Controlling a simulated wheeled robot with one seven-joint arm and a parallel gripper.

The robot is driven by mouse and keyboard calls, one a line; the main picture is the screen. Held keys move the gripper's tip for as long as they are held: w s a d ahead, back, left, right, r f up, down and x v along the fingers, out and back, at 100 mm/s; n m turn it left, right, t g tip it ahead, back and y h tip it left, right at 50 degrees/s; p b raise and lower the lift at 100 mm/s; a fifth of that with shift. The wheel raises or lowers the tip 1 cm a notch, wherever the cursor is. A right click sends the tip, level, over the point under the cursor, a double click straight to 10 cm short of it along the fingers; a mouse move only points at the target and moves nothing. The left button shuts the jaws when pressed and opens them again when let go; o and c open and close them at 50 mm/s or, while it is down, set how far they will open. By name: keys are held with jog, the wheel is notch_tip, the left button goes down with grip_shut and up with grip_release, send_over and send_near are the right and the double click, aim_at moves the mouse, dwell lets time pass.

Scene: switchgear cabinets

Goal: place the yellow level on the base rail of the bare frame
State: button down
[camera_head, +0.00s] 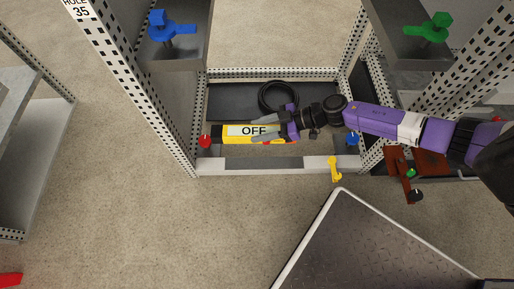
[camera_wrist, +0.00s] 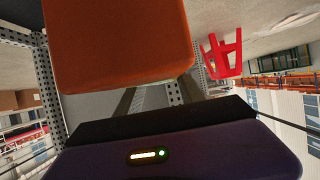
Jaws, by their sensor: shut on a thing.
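The yellow level (camera_head: 232,139), with a white "OFF" label on it, lies lengthwise across the picture in the head view. My gripper (camera_head: 272,129) comes from the right and is shut on it; the fingers partly hide its right part. I cannot tell whether the level touches anything beneath. In the wrist view, a large orange surface (camera_wrist: 118,45) fills the top; I cannot tell what it is.
A coiled black cable (camera_head: 265,98) lies on a dark panel (camera_head: 228,100) behind the level. A red knob (camera_head: 205,142), a blue knob (camera_head: 352,139) and a yellow handle (camera_head: 334,168) sit around the base. Perforated posts (camera_head: 150,105) flank the opening.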

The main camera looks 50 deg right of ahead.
jog(key=shift+s+d+f, duration=0.2)
jog(key=shift+s+f, duration=0.05)
jog(key=shift+f, duration=0.1)
jog(key=b, duration=1.2)
send_over(261, 162)
notch_tip(261, 162, down, 20)
jog(key=shift+f, duration=0.1)
jog(key=shift+f, duration=0.1)
jog(key=c, duration=0.7)
grip_release()
